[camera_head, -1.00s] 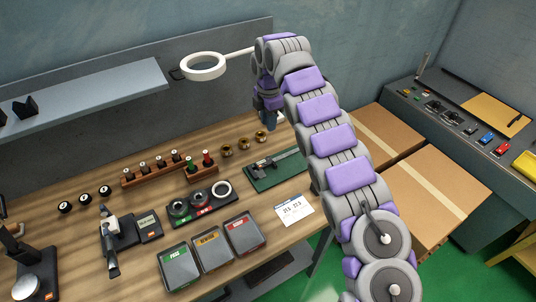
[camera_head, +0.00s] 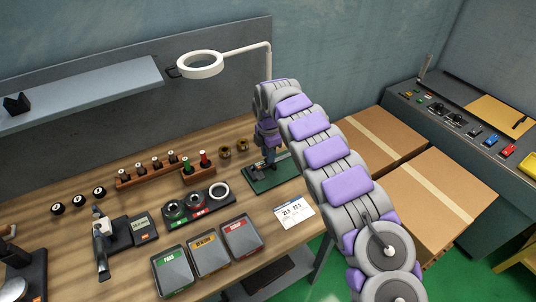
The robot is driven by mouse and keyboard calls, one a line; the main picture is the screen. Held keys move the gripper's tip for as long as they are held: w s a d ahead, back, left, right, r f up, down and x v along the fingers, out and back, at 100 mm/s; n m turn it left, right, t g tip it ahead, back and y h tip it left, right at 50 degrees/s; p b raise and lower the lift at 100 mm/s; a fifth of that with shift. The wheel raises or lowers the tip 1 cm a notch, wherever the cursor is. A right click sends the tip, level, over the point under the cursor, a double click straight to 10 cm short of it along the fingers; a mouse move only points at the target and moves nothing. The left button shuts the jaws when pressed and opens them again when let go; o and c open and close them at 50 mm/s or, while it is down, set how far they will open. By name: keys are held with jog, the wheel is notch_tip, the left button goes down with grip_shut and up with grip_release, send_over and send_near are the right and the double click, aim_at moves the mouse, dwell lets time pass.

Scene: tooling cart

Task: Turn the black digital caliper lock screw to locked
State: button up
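The black digital caliper (camera_head: 257,173) lies on a green mat (camera_head: 277,181) at the right part of the wooden bench, partly hidden by my gripper. Its lock screw is too small to make out. My gripper (camera_head: 268,163) points down at the caliper from above, low over the mat. I cannot tell whether it touches the caliper. The fingers are too small and dark to show whether they are open or shut.
A ring lamp (camera_head: 200,65) stands behind my arm. A wooden gauge rack (camera_head: 150,172), a tray of rings (camera_head: 196,206), a white card (camera_head: 293,212) and labelled bins (camera_head: 208,253) lie left of and in front of the mat. Cardboard boxes (camera_head: 425,195) stand to the right.

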jog(key=shift+a, duration=0.3)
jog(key=shift+c, duration=0.6)
jog(key=shift+d, duration=0.1)
grip_shut()
